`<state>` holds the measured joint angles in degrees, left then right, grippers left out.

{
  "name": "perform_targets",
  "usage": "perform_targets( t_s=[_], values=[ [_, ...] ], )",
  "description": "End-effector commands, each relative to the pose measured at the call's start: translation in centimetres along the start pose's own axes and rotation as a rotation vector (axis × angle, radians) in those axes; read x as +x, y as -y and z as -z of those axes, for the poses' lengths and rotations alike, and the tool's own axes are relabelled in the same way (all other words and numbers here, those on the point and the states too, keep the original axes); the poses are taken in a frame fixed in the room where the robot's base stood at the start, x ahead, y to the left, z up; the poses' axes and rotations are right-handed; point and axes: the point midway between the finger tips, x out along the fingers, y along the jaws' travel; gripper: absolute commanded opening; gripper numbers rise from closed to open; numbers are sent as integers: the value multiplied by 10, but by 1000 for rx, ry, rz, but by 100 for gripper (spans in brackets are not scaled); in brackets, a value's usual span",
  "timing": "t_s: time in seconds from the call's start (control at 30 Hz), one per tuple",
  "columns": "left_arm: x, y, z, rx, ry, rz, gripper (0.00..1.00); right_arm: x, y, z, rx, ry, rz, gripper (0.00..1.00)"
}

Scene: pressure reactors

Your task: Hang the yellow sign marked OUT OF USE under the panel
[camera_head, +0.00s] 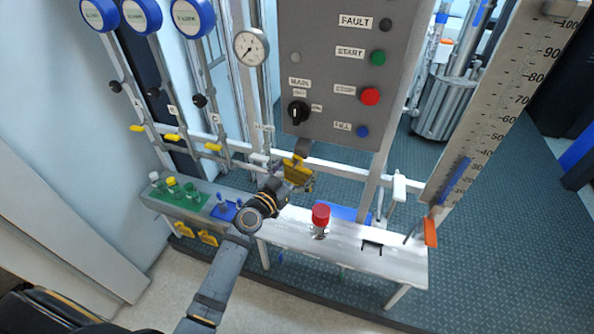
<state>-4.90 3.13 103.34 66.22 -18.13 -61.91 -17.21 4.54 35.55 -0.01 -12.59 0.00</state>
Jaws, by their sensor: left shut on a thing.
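A yellow sign (297,172) is at my left gripper (286,182), which is shut on it. The sign is tilted and partly covered by the gripper, and its lettering cannot be read. It is just below the lower left edge of the grey panel (338,98). A small dark bracket (303,146) sticks down from that edge, right above the sign. I cannot tell whether the sign touches the bracket. My right gripper is not in view.
A metal bench (385,262) runs below, with a red-capped item (320,215) on it. Small valves stand on a green plate (172,196) at left. Two more yellow signs (207,238) hang below the bench's left end. White pipes cross behind my gripper. A tall scale (505,95) stands at right.

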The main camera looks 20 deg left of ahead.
Motion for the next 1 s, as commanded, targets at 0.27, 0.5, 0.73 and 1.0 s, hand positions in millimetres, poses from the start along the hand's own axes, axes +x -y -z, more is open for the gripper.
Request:
perform_targets(
  t_s=[0.27,0.5,0.73,1.0],
  values=[
    [0,0,0,0,0,0,62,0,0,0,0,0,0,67],
    [0,0,0,0,0,0,96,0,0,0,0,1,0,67],
    [0,0,0,0,0,0,100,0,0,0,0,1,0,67],
    [-13,1,-1,3,3,1,100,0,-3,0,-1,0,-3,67]
  ],
)
